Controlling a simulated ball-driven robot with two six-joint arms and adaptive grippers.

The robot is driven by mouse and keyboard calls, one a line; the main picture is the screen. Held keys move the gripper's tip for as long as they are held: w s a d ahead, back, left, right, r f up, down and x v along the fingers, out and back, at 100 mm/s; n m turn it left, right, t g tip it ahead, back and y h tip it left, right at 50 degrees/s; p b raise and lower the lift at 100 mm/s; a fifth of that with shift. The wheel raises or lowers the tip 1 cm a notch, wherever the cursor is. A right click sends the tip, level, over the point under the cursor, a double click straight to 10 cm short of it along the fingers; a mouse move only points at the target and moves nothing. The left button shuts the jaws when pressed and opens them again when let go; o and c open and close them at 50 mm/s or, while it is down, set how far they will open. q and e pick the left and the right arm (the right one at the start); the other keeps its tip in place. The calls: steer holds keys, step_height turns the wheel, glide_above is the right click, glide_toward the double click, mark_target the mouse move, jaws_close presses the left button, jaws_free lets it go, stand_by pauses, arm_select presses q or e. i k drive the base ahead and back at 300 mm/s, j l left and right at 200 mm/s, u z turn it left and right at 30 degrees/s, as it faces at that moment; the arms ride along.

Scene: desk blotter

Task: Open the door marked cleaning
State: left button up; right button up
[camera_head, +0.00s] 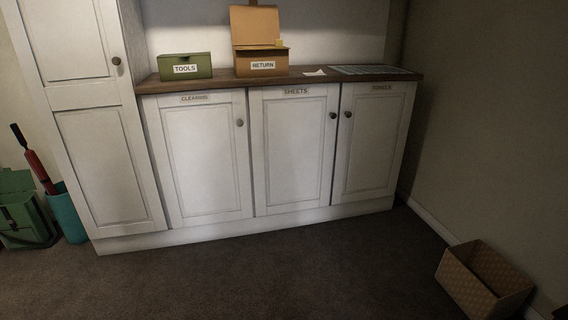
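The door marked cleaning (204,160) is the leftmost of three white lower cabinet doors, under the brown counter. Its label (195,98) is at the top. Its round knob (239,122) is near the upper right edge. The door is shut. Neither of my grippers is in the head view.
The sheets door (292,150) and a third labelled door (373,140) are shut. A tall cabinet (100,160) stands left. The counter (320,78) bears a green tools box (185,66) and an open return box (262,57). An open box (483,280) sits right; the middle floor is clear.

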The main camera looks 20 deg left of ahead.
mark_target(199, 137)
steer(key=j+u, duration=0.1)
steer(key=u, duration=0.3)
steer(key=j+u, duration=0.1)
steer(key=u, duration=0.3)
steer(key=i+u, duration=0.1)
steer(key=u, duration=0.3)
steer(key=i+j, duration=0.2)
steer(key=i, duration=0.2)
steer(key=i+j, duration=0.2)
steer(key=i, duration=0.25)
steer(key=i+j+z, duration=0.1)
steer(key=i, duration=0.3)
steer(key=j, duration=0.1)
